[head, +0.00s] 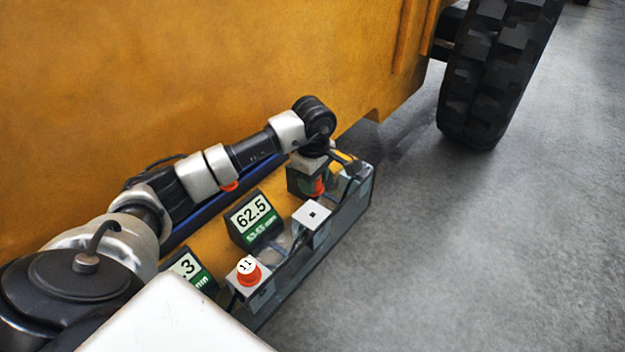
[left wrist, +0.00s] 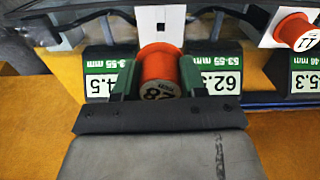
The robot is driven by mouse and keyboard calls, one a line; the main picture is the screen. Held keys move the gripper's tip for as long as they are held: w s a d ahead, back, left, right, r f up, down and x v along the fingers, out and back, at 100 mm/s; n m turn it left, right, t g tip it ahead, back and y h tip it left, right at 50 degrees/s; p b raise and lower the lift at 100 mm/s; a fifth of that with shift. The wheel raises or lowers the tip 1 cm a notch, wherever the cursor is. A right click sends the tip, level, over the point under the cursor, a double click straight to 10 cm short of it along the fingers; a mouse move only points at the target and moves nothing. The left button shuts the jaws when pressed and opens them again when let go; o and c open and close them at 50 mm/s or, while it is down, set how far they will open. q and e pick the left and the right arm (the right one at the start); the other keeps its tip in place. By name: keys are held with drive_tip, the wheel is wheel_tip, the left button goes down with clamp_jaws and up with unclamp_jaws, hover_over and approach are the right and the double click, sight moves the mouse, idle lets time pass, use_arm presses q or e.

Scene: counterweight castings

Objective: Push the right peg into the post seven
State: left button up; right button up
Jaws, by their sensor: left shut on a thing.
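My left gripper (left wrist: 158,72) is shut on an orange peg (left wrist: 156,58) with a round white label that looks like 28. In the head view the left gripper (head: 316,168) is at the far end of the row, largely hidden by its own wrist; some orange of the peg (head: 319,186) shows below. A white-topped post (head: 312,215) with a small square hole and no peg stands nearby. It also shows just beyond the held peg in the left wrist view (left wrist: 160,20). I cannot read any post number. My right gripper is not in view.
An orange peg marked 11 (head: 249,275) sits on another post. A 62.5 sign (head: 252,218) and a partly hidden sign ending in .3 (head: 190,270) stand along the row. A yellow machine wall (head: 200,80) rises behind; a tyre (head: 490,75) is right. Grey floor lies clear to the right.

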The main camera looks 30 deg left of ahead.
sight(313, 207)
use_arm(q)
drive_tip(key=shift+f+b, duration=0.55)
drive_tip(key=shift+f, duration=0.3)
wheel_tip(313, 207, down, 2)
drive_tip(key=shift+f+b, duration=0.25)
drive_tip(key=shift+b, duration=0.85)
drive_tip(key=shift+f+b, duration=0.65)
drive_tip(key=shift+f, duration=0.1)
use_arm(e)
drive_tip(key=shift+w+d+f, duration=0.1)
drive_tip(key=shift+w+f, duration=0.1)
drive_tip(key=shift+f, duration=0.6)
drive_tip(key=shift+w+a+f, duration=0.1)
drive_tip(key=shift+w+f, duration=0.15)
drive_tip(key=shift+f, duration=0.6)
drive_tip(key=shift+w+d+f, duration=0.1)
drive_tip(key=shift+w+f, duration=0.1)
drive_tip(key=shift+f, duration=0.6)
use_arm(q)
drive_tip(key=shift+b, duration=0.6)
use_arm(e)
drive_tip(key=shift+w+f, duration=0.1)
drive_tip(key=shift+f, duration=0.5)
use_arm(q)
drive_tip(key=shift+s+f+b, duration=0.1)
drive_tip(key=shift+f+b, duration=1.7)
drive_tip(key=shift+f, duration=0.2)
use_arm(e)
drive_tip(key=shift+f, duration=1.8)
